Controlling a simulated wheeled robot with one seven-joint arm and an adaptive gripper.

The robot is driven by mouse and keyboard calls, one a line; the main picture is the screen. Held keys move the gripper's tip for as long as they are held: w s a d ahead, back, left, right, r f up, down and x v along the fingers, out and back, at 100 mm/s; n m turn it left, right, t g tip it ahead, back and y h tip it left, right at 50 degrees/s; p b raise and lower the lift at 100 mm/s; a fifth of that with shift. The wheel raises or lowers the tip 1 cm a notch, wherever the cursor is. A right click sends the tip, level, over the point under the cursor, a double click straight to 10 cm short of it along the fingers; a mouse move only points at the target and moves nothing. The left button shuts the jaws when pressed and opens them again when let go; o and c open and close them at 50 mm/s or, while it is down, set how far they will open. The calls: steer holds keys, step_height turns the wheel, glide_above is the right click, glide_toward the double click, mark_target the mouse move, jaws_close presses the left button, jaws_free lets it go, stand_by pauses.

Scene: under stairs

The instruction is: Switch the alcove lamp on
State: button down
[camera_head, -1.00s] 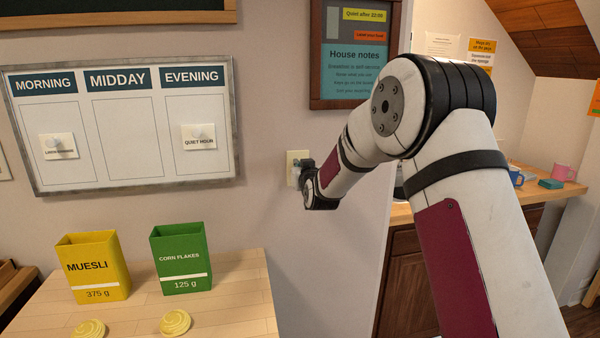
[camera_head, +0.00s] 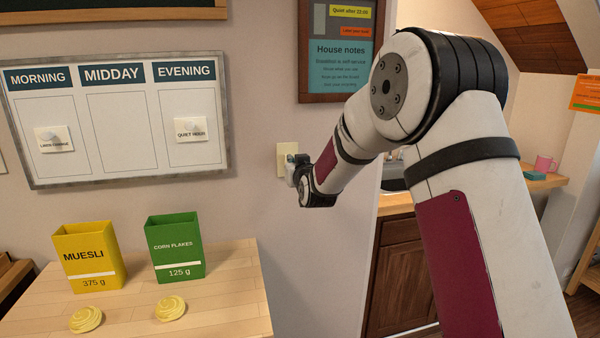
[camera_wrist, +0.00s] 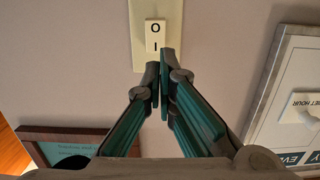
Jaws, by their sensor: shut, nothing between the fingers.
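A cream wall switch plate (camera_head: 285,152) is on the wall right of the weekly board, partly hidden by my gripper. In the wrist view the plate (camera_wrist: 143,45) carries a white rocker (camera_wrist: 155,28) marked O and I. The I half is nearer my fingertips. My gripper (camera_wrist: 160,68) is shut and empty, its fingertips at the I end of the rocker; I cannot tell whether they touch it. In the head view my gripper (camera_head: 293,165) is right in front of the plate. No lamp is visible.
A wall board (camera_head: 120,120) with day headings hangs left of the switch. Below it, a wooden table (camera_head: 225,300) holds a yellow muesli box (camera_head: 90,255), a green corn flakes box (camera_head: 175,248) and two yellow rounds. A framed notice (camera_head: 345,50) hangs above my gripper. A counter (camera_head: 395,203) stands behind my arm.

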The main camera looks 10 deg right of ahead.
steer(key=s, duration=0.7)
steer(key=shift+s+r, duration=0.4)
steer(key=shift+r, duration=0.05)
